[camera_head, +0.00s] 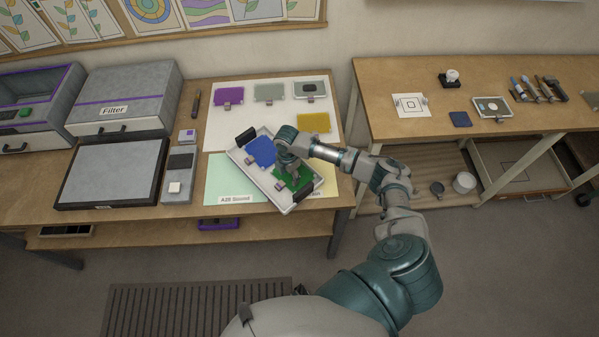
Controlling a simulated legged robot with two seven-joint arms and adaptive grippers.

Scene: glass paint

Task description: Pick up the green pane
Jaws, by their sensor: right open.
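The green pane (304,183) lies in a white tray (283,202) with black handles, set at an angle near the table's front right. My right gripper (291,175) is over the green pane, pointing down, and hides part of it. It is open; whether its fingers touch the pane I cannot tell. A blue pane (260,151) lies in the same tray, to the left of the green one. My left gripper is not in view.
Purple (230,95), grey (270,92) and yellow (314,122) panes lie on a white sheet behind the tray. A grey flat device (113,173) and a filter box (125,96) stand to the left. A second table (440,124) is at the right.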

